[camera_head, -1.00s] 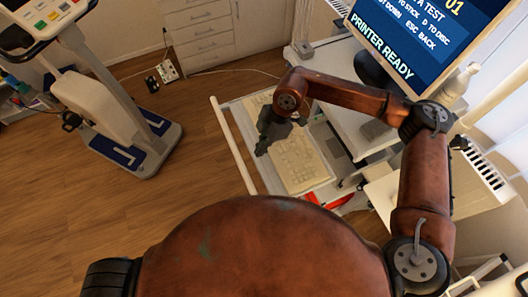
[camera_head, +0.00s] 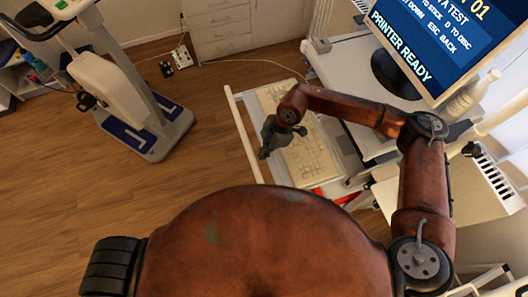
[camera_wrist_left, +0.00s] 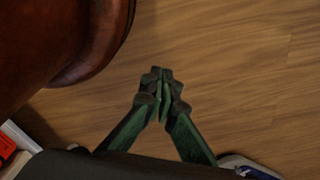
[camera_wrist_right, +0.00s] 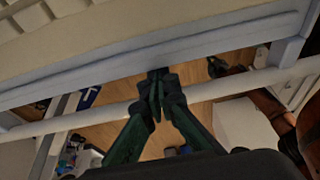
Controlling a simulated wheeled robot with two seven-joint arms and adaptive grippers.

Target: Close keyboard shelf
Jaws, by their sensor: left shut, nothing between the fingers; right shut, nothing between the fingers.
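The keyboard shelf (camera_head: 236,118) is pulled out from the computer cart, with a white bar along its outer edge and a cream keyboard (camera_head: 308,160) on it. My right gripper (camera_head: 264,155) is shut and empty, over the shelf's outer side near the bar. In the right wrist view the shut fingertips (camera_wrist_right: 158,78) overlap the shelf's pale edge (camera_wrist_right: 130,60), with the white bar (camera_wrist_right: 215,88) crossing behind the fingers. I cannot tell whether they touch. My left gripper (camera_wrist_left: 162,80) is shut and empty above the wooden floor, and is not seen in the head view.
A monitor (camera_head: 430,45) stands on the cart top (camera_head: 345,65) behind the shelf. A drawer cabinet (camera_head: 220,28) is at the back. The wooden floor (camera_head: 180,190) left of the shelf is clear.

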